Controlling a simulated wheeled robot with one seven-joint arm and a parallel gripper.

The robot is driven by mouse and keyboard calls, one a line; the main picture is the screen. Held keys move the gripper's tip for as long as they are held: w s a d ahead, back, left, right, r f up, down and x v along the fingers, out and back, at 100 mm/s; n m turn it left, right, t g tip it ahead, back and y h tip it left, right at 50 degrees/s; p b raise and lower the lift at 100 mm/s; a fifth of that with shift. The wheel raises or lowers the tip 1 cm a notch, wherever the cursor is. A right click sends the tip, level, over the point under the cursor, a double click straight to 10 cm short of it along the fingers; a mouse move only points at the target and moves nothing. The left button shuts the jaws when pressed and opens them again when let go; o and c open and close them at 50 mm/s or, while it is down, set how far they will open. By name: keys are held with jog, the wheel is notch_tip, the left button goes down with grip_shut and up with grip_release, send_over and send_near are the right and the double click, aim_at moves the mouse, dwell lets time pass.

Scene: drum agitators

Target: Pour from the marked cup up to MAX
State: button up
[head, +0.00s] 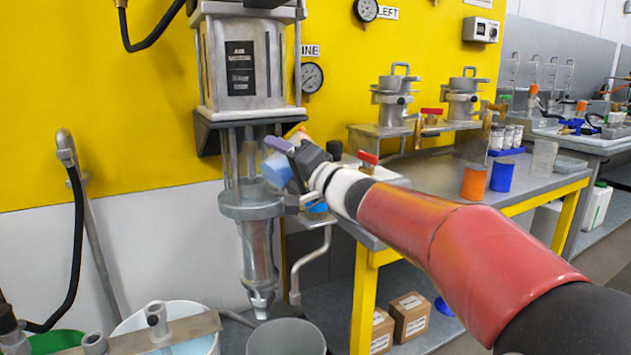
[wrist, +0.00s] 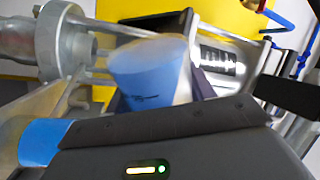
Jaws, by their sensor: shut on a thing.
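My gripper (head: 287,156) is in front of the grey air pump, shut on a translucent cup with blue contents (head: 276,170). The cup also shows large in the wrist view (wrist: 150,80), where it looks tilted, clear near its rim and blue below. A short dark mark shows on its side, too blurred to read. A second clear vessel with blue at one end (wrist: 40,141) lies at the lower left of the wrist view, apart from the held cup. A blue patch (head: 318,207) shows below my gripper in the head view, mostly hidden. I cannot read a MAX mark.
The pump (head: 240,70) stands close behind my gripper. The steel bench (head: 430,185) to the right carries clamped metal pots, an orange cup (head: 475,181) and a blue cup (head: 502,176). A grey bucket (head: 286,338) and a white bucket (head: 190,325) stand below.

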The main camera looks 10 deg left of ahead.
jog(key=shift+f+m+b, duration=0.2)
jog(key=shift+m+b, duration=0.1)
jog(key=shift+b, duration=0.05)
dwell(0.8)
